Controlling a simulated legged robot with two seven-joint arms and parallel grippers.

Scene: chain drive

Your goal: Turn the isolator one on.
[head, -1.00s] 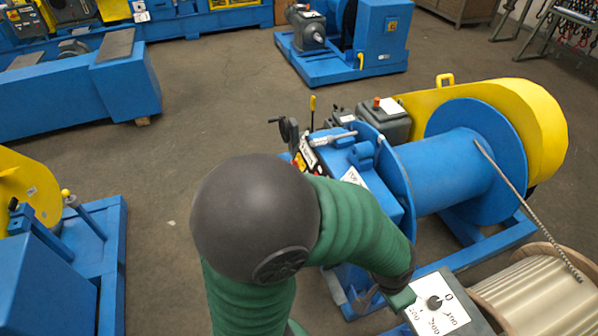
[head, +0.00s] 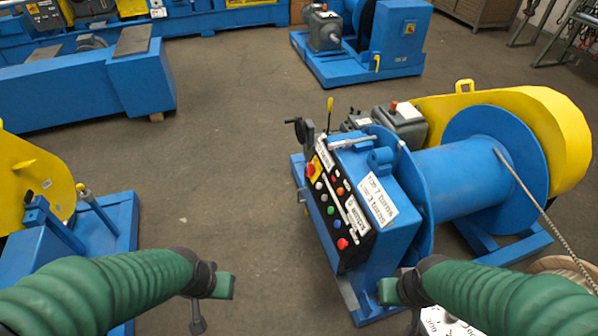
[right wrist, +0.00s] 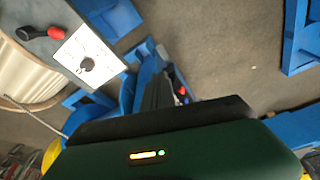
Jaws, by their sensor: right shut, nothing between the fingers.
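No part is legibly marked as isolator one. The black control panel (head: 331,214) on the blue winder has coloured buttons and a red knob (head: 311,170) by a yellow patch at its upper end; its setting is unreadable. My left gripper (head: 198,322) hangs over bare floor left of the winder, fingertips unclear. My right gripper (head: 415,324) is just right of the winder's front, beside a white dial plate (head: 452,322), partly cut off. It is shut and empty. The right wrist view shows my right gripper (right wrist: 163,88) and the dial plate with its black knob (right wrist: 87,64).
A red-ended black handle (right wrist: 47,32) lies beside the dial plate. The blue drum (head: 460,178) and yellow guard (head: 540,120) stand behind the panel. Another blue frame (head: 110,220) is at left. The floor between is clear.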

